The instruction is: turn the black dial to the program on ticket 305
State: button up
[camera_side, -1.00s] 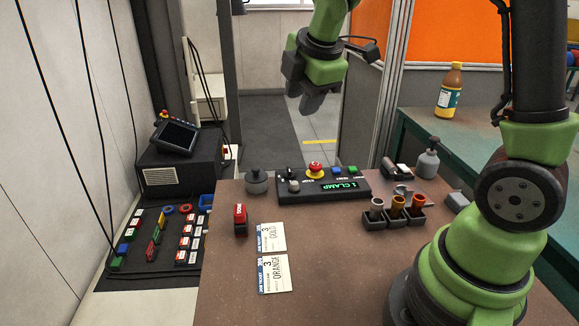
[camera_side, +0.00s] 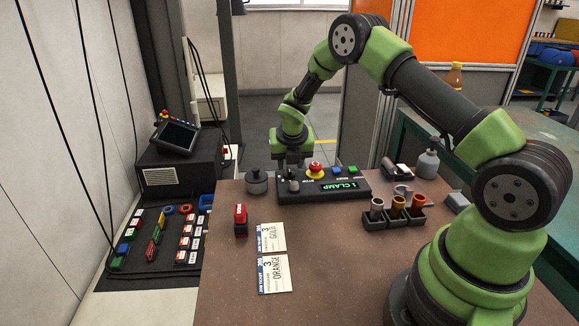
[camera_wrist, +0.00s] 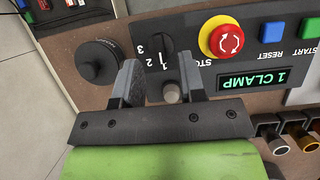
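The control box (camera_side: 347,196) stands at the back of the table, and its green display (camera_side: 345,185) reads "1 CLAMP". In the wrist view, the black dial (camera_wrist: 158,44) sits beside the numbers 1, 2 and 3. A small grey knob (camera_wrist: 172,93) is closer to my gripper. My gripper (camera_wrist: 162,70) is open and points down over the box's left end, with the grey knob between its fingers. Its contact with the dial cannot be told. Two white tickets lie in front: one (camera_side: 271,238) reads "3 GOLD", the other (camera_side: 274,273) "3 ORANGE". Their ticket numbers are too small to read.
A red stop button (camera_side: 315,168) stands beside the dial. A round black object (camera_side: 256,182) is left of the box, and a red block (camera_side: 240,221) is in front of it. Tubs with coloured tubes (camera_side: 397,212) and a grey bottle (camera_side: 428,160) stand right.

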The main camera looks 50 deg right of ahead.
jog(key=shift+x, duration=1.25)
grip_shut()
jog(key=shift+m, duration=0.4)
jog(key=m+g, duration=0.1)
jog(key=m, duration=0.1)
jog(key=m+g+h, duration=0.1)
jog(key=m, duration=0.2)
jog(key=shift+w+a+m, duration=0.15)
jog(key=shift+w+m, duration=0.05)
jog(key=shift+m, duration=0.1)
jog(key=m+g, duration=0.2)
jog(key=m, duration=0.3)
jog(key=shift+w, duration=0.15)
jog(key=shift+m, duration=0.4)
